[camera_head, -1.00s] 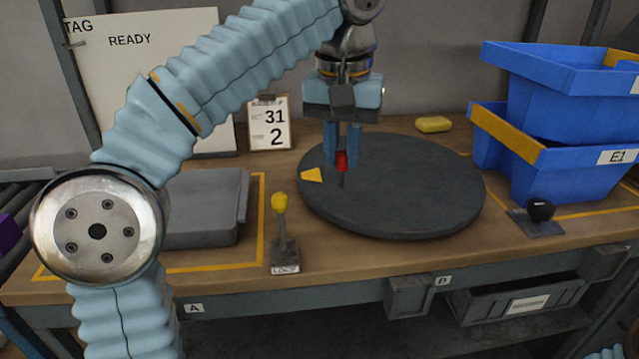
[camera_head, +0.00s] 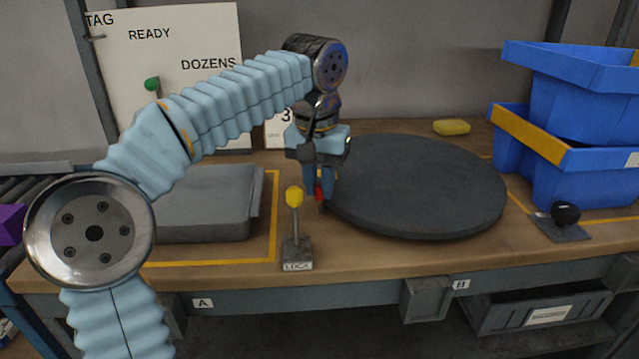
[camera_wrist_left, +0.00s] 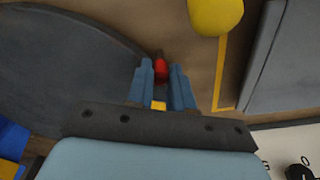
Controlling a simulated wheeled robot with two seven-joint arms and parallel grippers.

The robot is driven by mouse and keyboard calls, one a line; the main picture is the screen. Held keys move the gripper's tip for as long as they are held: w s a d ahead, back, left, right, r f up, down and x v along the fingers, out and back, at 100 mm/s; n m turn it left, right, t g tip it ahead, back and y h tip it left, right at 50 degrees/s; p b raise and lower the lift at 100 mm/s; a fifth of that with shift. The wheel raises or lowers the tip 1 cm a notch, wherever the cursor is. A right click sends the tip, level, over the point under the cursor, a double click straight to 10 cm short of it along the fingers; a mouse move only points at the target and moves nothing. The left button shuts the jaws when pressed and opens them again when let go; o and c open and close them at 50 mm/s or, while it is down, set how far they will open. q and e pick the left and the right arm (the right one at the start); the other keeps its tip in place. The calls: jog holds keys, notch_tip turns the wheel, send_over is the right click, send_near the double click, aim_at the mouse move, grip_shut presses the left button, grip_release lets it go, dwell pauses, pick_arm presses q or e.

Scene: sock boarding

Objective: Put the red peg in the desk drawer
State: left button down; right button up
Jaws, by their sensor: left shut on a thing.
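The red peg (camera_head: 319,193) is between the fingers of my left gripper (camera_head: 318,190), which is shut on it. In the head view they are at the left edge of the dark round turntable (camera_head: 430,185), behind the yellow-knobbed lever. The left wrist view shows the red peg (camera_wrist_left: 161,69) with a dark tip between the blue fingers of my left gripper (camera_wrist_left: 160,82). Under the bench, a grey open-topped drawer or bin (camera_head: 535,308) is at the lower right. A smaller grey box (camera_head: 425,300) is by label B. My right gripper is not in view.
The yellow-knobbed lever (camera_head: 294,198) stands close in front of the gripper. A grey flat case (camera_head: 205,205) lies left. Blue bins (camera_head: 585,165), a black-knobbed lever (camera_head: 565,215) and a yellow block (camera_head: 452,127) are to the right. The front bench strip is mostly clear.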

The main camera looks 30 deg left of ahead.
pick_arm(q)
jog(key=shift+f, duration=0.1)
jog(key=c, duration=1)
grip_release()
